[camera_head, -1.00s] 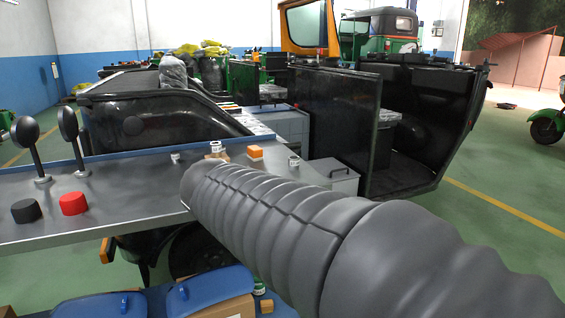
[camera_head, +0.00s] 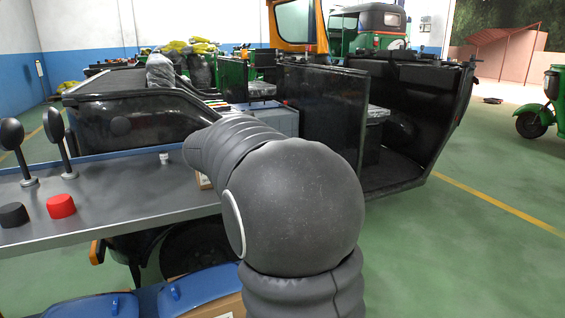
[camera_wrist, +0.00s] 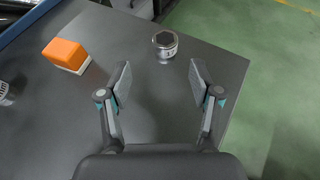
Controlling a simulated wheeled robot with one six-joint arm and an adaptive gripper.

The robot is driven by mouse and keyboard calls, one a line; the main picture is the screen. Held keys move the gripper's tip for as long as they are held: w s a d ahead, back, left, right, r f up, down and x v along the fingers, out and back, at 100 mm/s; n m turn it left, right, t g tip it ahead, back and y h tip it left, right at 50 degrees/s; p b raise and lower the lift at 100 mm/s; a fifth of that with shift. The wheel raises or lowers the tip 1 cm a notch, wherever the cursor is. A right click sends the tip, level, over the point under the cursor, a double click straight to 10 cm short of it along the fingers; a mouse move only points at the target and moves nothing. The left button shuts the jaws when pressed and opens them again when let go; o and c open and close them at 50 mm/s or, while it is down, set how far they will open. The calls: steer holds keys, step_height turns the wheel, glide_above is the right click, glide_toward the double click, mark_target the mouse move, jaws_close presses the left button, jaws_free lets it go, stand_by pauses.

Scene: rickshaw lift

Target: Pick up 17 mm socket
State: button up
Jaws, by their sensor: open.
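A silver metal socket (camera_wrist: 165,44) stands upright on the dark grey table (camera_wrist: 160,115), near its right edge in the wrist view. Its hexagonal opening faces up; I cannot read a size on it. My gripper (camera_wrist: 161,78) is open and empty. Its two fingers are spread left and right, and the socket shows just beyond the gap between the fingertips, apart from both. In the head view my arm hides the gripper and this socket.
An orange block with a white base (camera_wrist: 66,54) lies left of the fingers. Another socket (camera_wrist: 5,92) is cut off at the left edge. In the head view, a small socket (camera_head: 164,158), a red knob (camera_head: 61,206) and a black knob (camera_head: 13,215) stand on the table.

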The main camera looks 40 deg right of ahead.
steer(key=x, duration=0.2)
steer(key=shift+w+d+f, duration=0.1)
steer(key=shift+d+f, duration=0.1)
steer(key=shift+d, duration=0.1)
steer(key=shift+s+x, duration=0.2)
steer(key=shift+x, duration=1.1)
steer(key=shift+s+x, duration=0.2)
steer(key=shift+x, duration=1.1)
jaws_close()
steer(key=shift+d, duration=0.1)
